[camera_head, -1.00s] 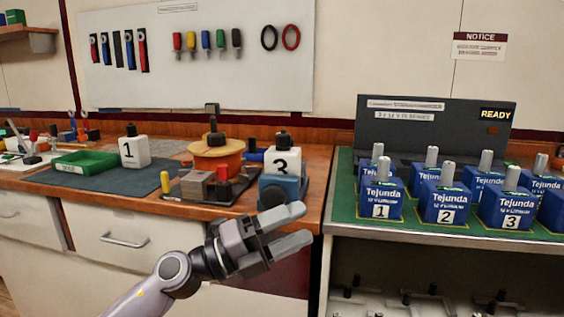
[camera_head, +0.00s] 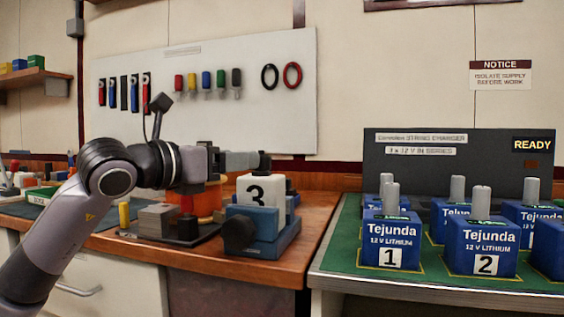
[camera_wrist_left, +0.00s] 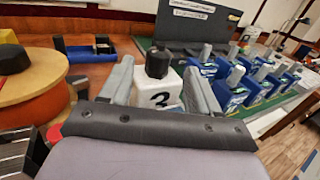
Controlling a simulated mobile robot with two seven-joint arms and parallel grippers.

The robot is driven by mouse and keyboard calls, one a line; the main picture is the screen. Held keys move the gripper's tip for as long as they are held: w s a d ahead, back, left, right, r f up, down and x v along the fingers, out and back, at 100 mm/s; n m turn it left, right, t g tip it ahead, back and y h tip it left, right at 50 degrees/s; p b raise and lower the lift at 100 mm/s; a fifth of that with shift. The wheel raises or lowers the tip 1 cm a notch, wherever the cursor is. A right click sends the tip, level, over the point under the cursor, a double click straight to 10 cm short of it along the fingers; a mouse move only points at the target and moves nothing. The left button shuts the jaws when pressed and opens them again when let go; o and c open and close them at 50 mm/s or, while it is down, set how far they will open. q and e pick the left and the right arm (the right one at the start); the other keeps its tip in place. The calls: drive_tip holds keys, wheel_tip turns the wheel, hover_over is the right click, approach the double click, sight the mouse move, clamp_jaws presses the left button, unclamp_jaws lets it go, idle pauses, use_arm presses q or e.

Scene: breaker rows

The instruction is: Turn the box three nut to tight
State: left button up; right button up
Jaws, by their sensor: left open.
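Box three (camera_head: 276,186) is a white block marked 3, seated in a blue vise-like holder (camera_head: 265,222) with a dark round knob. Its black nut (camera_wrist_left: 157,64) shows on top in the wrist view, upright on the white box (camera_wrist_left: 158,99). In the head view my left gripper (camera_head: 243,160) reaches in from the left at the height of the box top, and its fingers largely hide the nut. In the wrist view the open fingers (camera_wrist_left: 158,78) lie on both sides of the nut and box, with gaps visible. My right gripper is out of view.
An orange round base (camera_head: 205,203) and a grey block (camera_head: 157,220) stand left of the holder. Several blue batteries (camera_head: 391,240) stand on a green mat at right, before a dark charger panel (camera_head: 450,165) reading READY. Tools hang on the wall board (camera_head: 215,120).

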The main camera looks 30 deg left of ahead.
sight(261, 157)
use_arm(q)
drive_tip(key=shift+w+r, duration=0.15)
drive_tip(key=shift+w, duration=0.35)
drive_tip(key=shift+w+d+p, duration=0.15)
drive_tip(key=shift+w+d, duration=0.1)
drive_tip(key=shift+w, duration=0.75)
drive_tip(key=shift+w+d+p, duration=0.1)
drive_tip(key=shift+w+d, duration=0.1)
drive_tip(key=shift+w, duration=0.8)
drive_tip(key=shift+w+d+p, duration=0.15)
drive_tip(key=shift+w+d, duration=0.1)
drive_tip(key=shift+w, duration=0.75)
drive_tip(key=c, duration=0.9)
